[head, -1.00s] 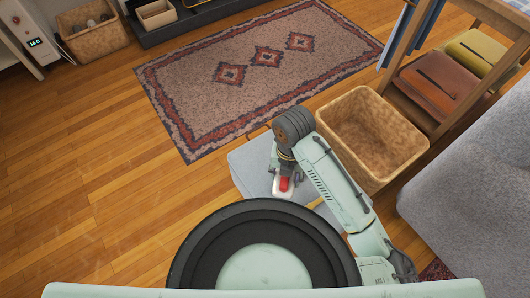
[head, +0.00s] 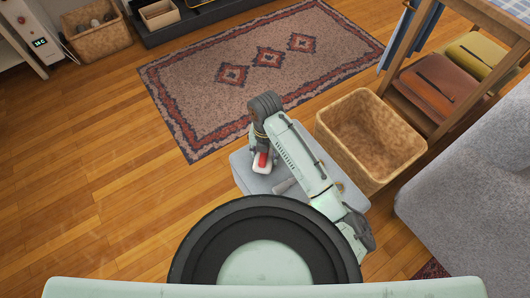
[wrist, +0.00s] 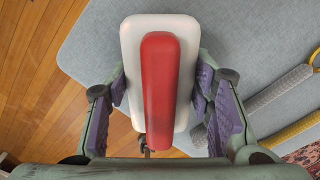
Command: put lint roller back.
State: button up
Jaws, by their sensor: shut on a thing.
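My gripper (head: 261,146) is shut on a white, round-cornered item with a raised red bar along its top (wrist: 161,90). The finger pads press on its two long sides in the wrist view. In the head view this red-and-white item (head: 262,162) is over the far left part of a grey-blue ottoman (head: 240,172). I cannot tell whether it touches the top, or whether it is the lint roller. A grey bar-shaped thing (wrist: 281,87) and a yellow one (wrist: 292,132) lie on the ottoman to the right of my gripper.
A woven basket (head: 371,138), looking empty, stands right of the ottoman. A wooden rack (head: 440,85) with folded items is behind it, and a grey sofa (head: 465,190) is at the right. A patterned rug (head: 215,95) lies beyond. Wooden floor is clear at the left.

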jog(key=shift+f, duration=0.2)
jog(key=o, duration=1.2)
jog(key=shift+r, duration=0.15)
